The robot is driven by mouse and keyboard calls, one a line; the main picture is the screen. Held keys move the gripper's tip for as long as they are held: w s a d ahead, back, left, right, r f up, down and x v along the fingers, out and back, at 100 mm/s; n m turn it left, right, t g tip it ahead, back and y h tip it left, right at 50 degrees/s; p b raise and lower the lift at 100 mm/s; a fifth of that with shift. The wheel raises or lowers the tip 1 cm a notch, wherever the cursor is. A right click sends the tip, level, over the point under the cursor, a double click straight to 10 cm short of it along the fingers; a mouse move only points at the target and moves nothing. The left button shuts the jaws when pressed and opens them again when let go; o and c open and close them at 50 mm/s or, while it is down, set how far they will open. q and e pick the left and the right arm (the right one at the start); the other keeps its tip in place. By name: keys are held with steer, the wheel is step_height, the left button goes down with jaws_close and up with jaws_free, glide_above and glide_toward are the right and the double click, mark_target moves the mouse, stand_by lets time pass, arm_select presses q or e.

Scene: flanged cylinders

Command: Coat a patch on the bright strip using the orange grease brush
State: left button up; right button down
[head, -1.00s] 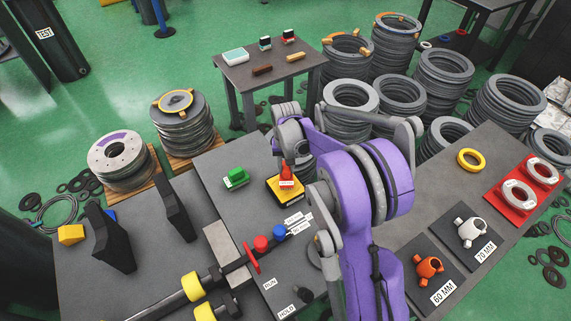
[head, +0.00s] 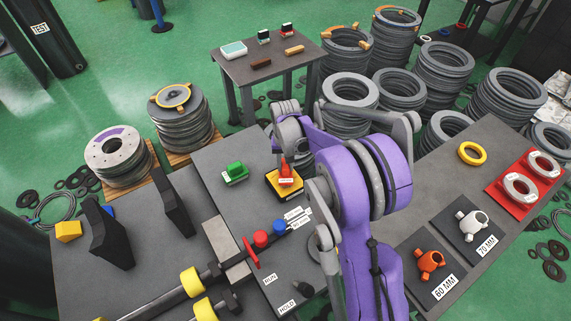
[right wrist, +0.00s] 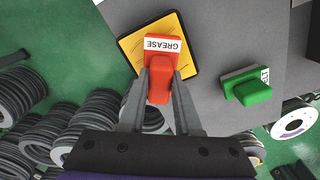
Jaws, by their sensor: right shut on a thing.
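The orange grease brush (head: 286,173) stands upright on a black and yellow pad (head: 299,190) on the middle table. In the right wrist view the brush (right wrist: 160,72) carries a GREASE label, and the pad (right wrist: 184,33) is under it. My right gripper (right wrist: 160,82) is shut on the brush, one finger on each side. In the head view my right gripper (head: 287,160) reaches down from above and partly hides the brush. The bright strip (head: 228,250) is a pale band across the table, left of and nearer than the pad, partly under a shaft. My left gripper is not in view.
A green block (head: 235,174) stands left of the pad. Red (head: 261,238) and blue (head: 279,227) knobs and white labels lie between pad and strip. The shaft with yellow collars (head: 190,281) and two black uprights (head: 177,203) crowd the left side.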

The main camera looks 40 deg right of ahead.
mark_target(285, 165)
steer(key=shift+f+b, duration=0.35)
steer(key=shift+f, duration=0.2)
stand_by(1.2)
steer(key=shift+r+p, duration=2.25)
steer(key=shift+r, duration=1.3)
steer(key=shift+a, duration=0.1)
